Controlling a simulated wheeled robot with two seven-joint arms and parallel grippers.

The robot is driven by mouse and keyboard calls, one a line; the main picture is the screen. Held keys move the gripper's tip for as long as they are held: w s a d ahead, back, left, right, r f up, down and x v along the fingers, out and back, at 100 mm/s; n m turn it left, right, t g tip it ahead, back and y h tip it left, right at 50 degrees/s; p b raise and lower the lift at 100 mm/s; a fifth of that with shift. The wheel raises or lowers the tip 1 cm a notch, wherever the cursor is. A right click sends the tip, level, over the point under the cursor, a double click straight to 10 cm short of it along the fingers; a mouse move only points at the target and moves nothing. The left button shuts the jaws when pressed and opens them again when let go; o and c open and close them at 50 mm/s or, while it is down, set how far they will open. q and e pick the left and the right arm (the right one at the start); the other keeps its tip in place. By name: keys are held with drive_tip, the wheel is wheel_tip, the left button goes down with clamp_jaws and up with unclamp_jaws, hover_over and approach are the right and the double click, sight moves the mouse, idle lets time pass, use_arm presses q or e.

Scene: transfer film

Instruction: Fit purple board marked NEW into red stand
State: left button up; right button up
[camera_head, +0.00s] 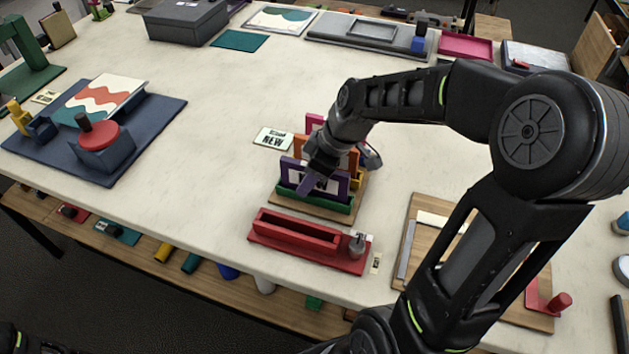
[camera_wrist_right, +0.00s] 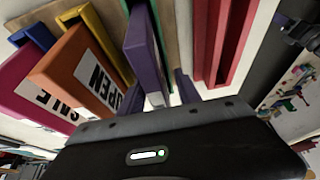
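The purple board (camera_head: 343,188) stands upright in the front slot of a green-fronted rack (camera_head: 329,203); its white label is partly covered and its word is not clearly readable. My right gripper (camera_head: 312,178) is down at the board, its fingers overlapping it from this angle. In the right wrist view the purple board (camera_wrist_right: 143,50) is close ahead of the gripper; whether the fingers grip it is unclear. The red stand (camera_head: 296,233), a long empty trough with a metal fitting at its right end, lies just in front of the rack. My left gripper is out of view.
An orange board (camera_wrist_right: 75,65) and a pink board (camera_wrist_right: 22,80) stand behind the purple one. A wooden tray (camera_head: 404,238) is at right, a blue base (camera_head: 60,160) at left. The table's left middle is clear.

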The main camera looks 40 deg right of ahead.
drive_tip(key=shift+f+b, duration=0.25)
drive_tip(key=shift+b, duration=0.15)
idle(0.8)
clamp_jaws()
idle(0.5)
